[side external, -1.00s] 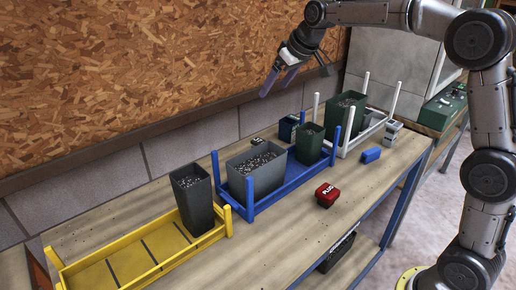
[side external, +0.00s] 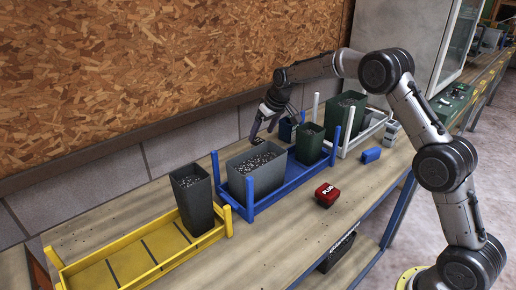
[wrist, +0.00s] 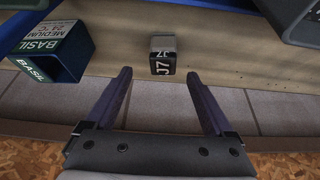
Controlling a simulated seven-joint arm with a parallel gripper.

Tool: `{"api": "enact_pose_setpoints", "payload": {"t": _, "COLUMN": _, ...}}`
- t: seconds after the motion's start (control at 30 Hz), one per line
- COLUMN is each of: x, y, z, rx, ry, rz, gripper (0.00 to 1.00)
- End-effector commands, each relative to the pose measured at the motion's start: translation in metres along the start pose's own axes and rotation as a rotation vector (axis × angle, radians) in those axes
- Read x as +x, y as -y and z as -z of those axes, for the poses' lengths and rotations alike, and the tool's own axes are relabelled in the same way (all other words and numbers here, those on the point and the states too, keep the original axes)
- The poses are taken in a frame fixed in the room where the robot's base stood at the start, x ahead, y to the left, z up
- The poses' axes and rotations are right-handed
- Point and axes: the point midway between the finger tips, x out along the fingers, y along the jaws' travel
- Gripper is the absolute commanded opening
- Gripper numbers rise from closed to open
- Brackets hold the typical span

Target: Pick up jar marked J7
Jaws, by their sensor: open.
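The jar marked J7 (wrist: 162,56) is a small dark block-shaped jar with a grey top part and white "J7" lettering. In the wrist view it stands on the wooden bench, ahead of and between my open fingers. My gripper (wrist: 160,100) is open and empty, with its fingertips short of the jar. In the side view my gripper (side external: 263,125) is low by the wall at the back of the bench. The jar (side external: 258,141) shows there as a small dark shape just below the fingers, behind the blue rack.
A dark blue box labelled BASIL (wrist: 58,50) stands left of the jar in the wrist view. The blue rack (side external: 290,187) holds a grey planter (side external: 262,178) and a green pot (side external: 309,146). A yellow rack (side external: 120,262), white rack and red PLUG box (side external: 327,194) are nearby.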

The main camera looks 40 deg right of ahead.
Motion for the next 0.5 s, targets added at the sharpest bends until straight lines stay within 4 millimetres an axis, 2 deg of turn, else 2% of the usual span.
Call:
{"api": "enact_pose_setpoints", "payload": {"t": 0.17, "x": 0.015, "y": 0.003, "z": -0.003, "rx": -0.001, "ry": 0.003, "rz": 0.001, "gripper": 0.88}}
{"api": "enact_pose_setpoints", "payload": {"t": 0.33, "x": 0.040, "y": 0.005, "z": -0.005, "rx": 0.000, "ry": 0.002, "rz": 0.000, "gripper": 0.88}}
{"api": "enact_pose_setpoints", "payload": {"t": 0.5, "x": 0.053, "y": 0.005, "z": -0.004, "rx": 0.000, "ry": 0.000, "rz": 0.000, "gripper": 0.88}}
